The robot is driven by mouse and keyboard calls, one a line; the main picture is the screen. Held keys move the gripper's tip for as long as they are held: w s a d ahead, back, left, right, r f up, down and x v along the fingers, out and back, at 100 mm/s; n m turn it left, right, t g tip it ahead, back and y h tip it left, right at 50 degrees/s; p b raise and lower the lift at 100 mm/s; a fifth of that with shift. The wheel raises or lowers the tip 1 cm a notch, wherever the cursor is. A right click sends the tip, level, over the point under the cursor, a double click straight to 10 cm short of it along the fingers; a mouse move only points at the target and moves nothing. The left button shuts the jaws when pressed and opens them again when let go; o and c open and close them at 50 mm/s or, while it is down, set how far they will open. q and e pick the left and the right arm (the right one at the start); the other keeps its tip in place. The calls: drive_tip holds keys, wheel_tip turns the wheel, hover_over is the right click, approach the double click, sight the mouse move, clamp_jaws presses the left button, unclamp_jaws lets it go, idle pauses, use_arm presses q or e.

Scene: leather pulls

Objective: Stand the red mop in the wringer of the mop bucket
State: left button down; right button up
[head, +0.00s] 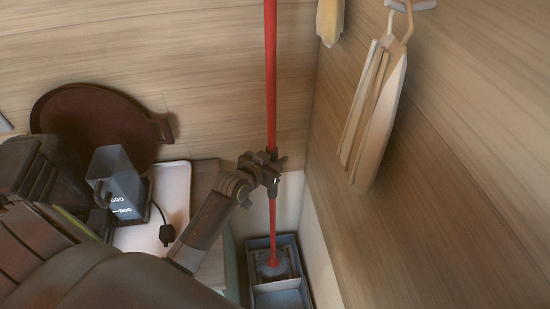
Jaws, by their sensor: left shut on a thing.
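The red mop (271,85) is a long thin red pole that stands nearly upright, its top beyond the upper edge of the head view. My left gripper (272,170) is shut on the pole, well above the mop's head. The bucket is grey-blue with two compartments and stands in the corner on the floor. My right gripper is not in view.
Wooden walls meet in a corner right behind the bucket. At left are a dark round tray (85,115), a grey measuring jug (120,185) and a white tray (172,190).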

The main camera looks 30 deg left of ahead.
use_arm(q)
drive_tip(key=shift+s+f, duration=0.1)
drive_tip(key=shift+f, duration=0.1)
drive_tip(key=c, duration=1)
unclamp_jaws()
drive_tip(key=shift+f, duration=0.1)
drive_tip(key=shift+c, duration=0.2)
drive_tip(key=o, duration=1)
drive_tip(key=shift+o, duration=0.2)
drive_tip(key=p+v, duration=0.6)
drive_tip(key=v, duration=0.7)
